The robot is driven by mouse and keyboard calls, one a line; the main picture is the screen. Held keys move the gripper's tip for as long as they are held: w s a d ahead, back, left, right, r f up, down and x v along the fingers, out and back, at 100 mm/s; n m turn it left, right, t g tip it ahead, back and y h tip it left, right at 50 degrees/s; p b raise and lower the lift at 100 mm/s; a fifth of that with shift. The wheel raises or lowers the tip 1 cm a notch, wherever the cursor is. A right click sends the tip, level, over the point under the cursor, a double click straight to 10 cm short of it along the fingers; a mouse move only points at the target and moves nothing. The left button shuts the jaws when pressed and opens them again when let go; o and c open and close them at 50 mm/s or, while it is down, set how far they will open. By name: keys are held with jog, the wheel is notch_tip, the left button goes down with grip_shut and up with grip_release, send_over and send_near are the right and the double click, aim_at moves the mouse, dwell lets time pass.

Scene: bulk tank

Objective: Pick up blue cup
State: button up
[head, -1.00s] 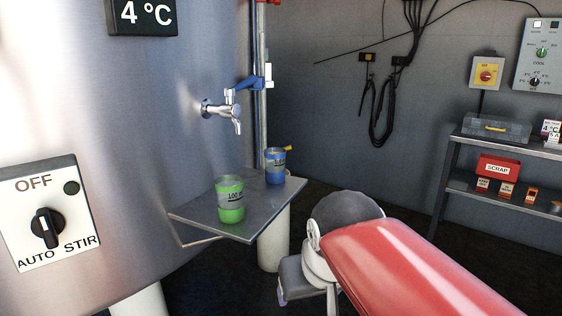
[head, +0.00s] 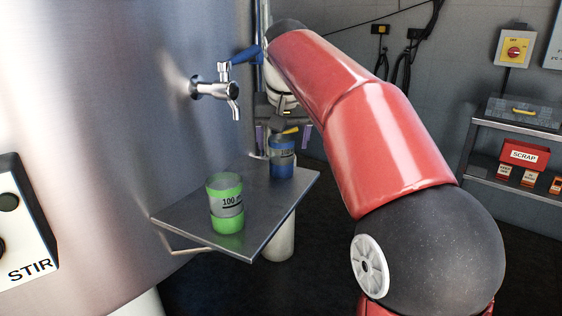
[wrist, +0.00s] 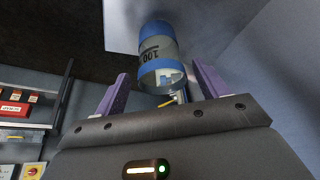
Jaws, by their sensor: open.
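The blue cup (head: 282,157) stands upright at the back right of the metal shelf (head: 250,232) on the tank. It has a grey label band and something yellow at its rim. In the wrist view the blue cup (wrist: 158,55) shows upside down, ahead of and between the two purple fingers. My gripper (head: 283,136) is open, above and around the cup's top in the head view; it also shows in the wrist view (wrist: 160,85). No contact is visible. A green cup (head: 226,203) stands on the same shelf, nearer and to the left.
The tank wall (head: 120,110) and a steel tap (head: 218,90) with a blue lever are left of my arm. A rack (head: 520,127) with a red SCRAP box (head: 524,154) stands at the right. Dark floor lies open between.

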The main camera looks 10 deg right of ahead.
aim_at(281, 153)
jog(key=x, duration=0.4)
jog(key=shift+a+f+b, duration=0.1)
jog(key=shift+f+b, duration=0.25)
jog(key=shift+b, duration=0.05)
jog(key=c, duration=1)
jog(key=shift+r, duration=0.1)
jog(key=shift+c, duration=0.2)
